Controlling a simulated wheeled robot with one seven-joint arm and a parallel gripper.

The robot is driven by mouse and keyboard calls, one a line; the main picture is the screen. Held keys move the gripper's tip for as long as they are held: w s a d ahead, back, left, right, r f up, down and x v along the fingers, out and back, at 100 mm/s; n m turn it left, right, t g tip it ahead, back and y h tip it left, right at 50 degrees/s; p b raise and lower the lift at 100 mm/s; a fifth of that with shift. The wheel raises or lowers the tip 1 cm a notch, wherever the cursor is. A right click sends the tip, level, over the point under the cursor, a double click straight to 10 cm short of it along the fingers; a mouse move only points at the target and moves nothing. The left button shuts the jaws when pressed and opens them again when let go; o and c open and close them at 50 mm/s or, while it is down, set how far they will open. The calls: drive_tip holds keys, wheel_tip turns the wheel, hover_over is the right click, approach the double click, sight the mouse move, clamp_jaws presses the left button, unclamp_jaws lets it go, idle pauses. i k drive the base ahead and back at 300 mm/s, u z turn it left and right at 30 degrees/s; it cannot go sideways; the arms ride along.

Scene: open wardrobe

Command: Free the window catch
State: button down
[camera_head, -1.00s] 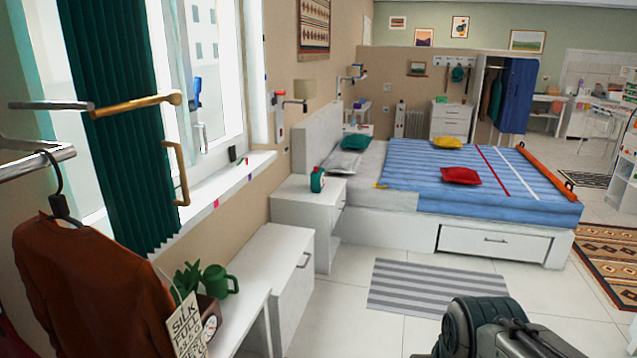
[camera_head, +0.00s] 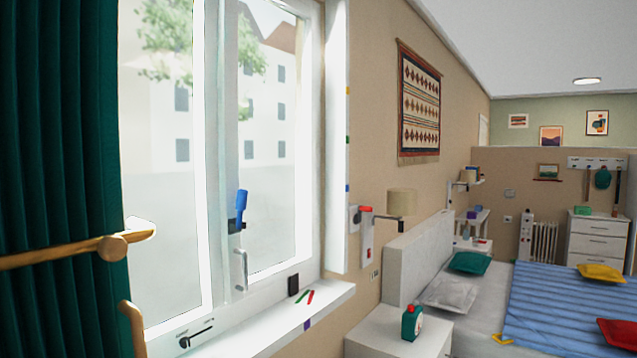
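The window (camera_head: 200,170) fills the left half of the view, with a white frame. On its middle upright sits a blue-handled piece (camera_head: 241,207) with a dark lower end. A pale lever handle (camera_head: 240,270) hangs just below it. A small dark lever (camera_head: 196,338) lies on the bottom rail of the left pane. I cannot tell which of these is the catch, or whether the blue piece is fixed or wedged there. My gripper is not in view.
A green curtain (camera_head: 60,150) and a wooden bar (camera_head: 60,253) stand before the window's left side. The sill (camera_head: 270,325) holds a black block (camera_head: 293,285) and red and green sticks (camera_head: 306,297). A green bottle (camera_head: 412,322) stands on the white bedside cabinet (camera_head: 385,340).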

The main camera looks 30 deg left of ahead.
sight(241, 203)
drive_tip(key=u, duration=0.2)
drive_tip(key=i, duration=1.5)
drive_tip(key=u, duration=1.45)
drive_tip(key=i, duration=0.75)
drive_tip(key=u, duration=0.85)
